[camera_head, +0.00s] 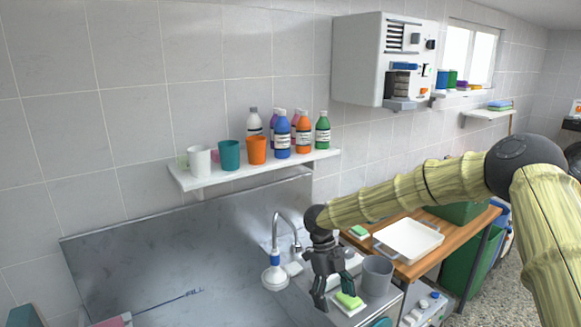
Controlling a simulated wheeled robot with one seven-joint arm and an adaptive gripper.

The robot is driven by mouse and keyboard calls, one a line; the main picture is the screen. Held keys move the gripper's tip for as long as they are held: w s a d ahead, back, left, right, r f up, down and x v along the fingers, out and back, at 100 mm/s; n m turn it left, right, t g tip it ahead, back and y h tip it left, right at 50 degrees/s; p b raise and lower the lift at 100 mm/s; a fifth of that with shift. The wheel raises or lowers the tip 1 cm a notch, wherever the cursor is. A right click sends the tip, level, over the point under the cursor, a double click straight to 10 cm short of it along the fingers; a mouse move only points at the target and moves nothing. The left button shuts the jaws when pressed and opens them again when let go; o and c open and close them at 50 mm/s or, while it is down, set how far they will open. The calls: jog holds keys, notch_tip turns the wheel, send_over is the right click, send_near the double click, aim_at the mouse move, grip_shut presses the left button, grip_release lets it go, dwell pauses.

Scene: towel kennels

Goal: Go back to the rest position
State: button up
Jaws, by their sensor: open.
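My gripper (334,295) is at the end of my arm, which reaches in from the right side of the view. It points down over the edge of the metal sink unit (160,270). Its fingers are apart. A green and pale sponge (348,301) lies just beside and below the fingers, and I cannot tell whether they touch it. A grey cup (376,276) stands just right of the gripper.
A faucet (278,240) rises close left of my gripper. A wall shelf (260,168) holds cups and several bottles. A wooden table (456,247) with a white tray (408,240) stands at the right, under my arm. A white wall unit (362,60) hangs above.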

jog(key=s+d+f+n+t+h+b, duration=0.1)
jog(key=s+d+f+n+t, duration=0.2)
jog(key=f, duration=0.4)
jog(key=s+d+f+n+t+h+b, duration=0.1)
jog(key=s+d+f+n+h+b, duration=0.2)
jog(key=f, duration=0.5)
jog(key=s+d+f+n+t, duration=0.2)
jog(key=s+d+f+n, duration=0.1)
jog(key=f+n, duration=0.3)
jog(key=s+f+n+t+y+b, duration=0.25)
jog(key=s+f+n, duration=0.55)
jog(key=s+f, duration=0.4)
jog(key=s+f+n+g+y+b, duration=0.1)
jog(key=s+n, duration=0.3)
jog(key=s, duration=0.8)
jog(key=s+d+f+n+g+y+b, duration=0.1)
jog(key=s+n, duration=0.4)
jog(key=s, duration=0.8)
jog(key=shift+f+g+y+b, duration=0.5)
jog(key=shift+f+g+y, duration=0.45)
jog(key=shift+g, duration=0.3)
jog(key=shift+d, duration=0.1)
